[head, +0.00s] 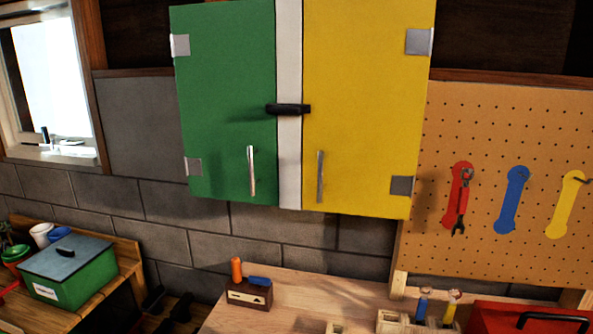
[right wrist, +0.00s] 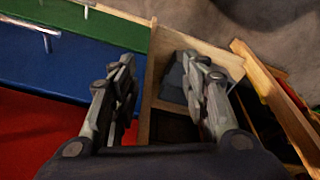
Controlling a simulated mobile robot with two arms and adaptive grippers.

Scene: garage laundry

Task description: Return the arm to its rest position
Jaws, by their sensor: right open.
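My right gripper (right wrist: 160,72) shows in the right wrist view, its two dark grey fingers spread apart with nothing held between them. The fingers point away from the camera, over or beside a wooden box-like frame (right wrist: 148,95) with a dark inside. A dark grey object lies behind the right finger, partly hidden by it. I cannot tell whether the fingers touch the wood. My left gripper is in neither view. No arm can be clearly made out in the head view.
A wall cabinet has closed green (head: 225,100) and yellow (head: 365,100) doors. Below is a wooden workbench (head: 320,295) with a red toolbox (head: 495,318). A green bin (head: 68,270) stands at left. In the wrist view, blue (right wrist: 70,60) and red fronts lie left, wooden slats (right wrist: 275,95) right.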

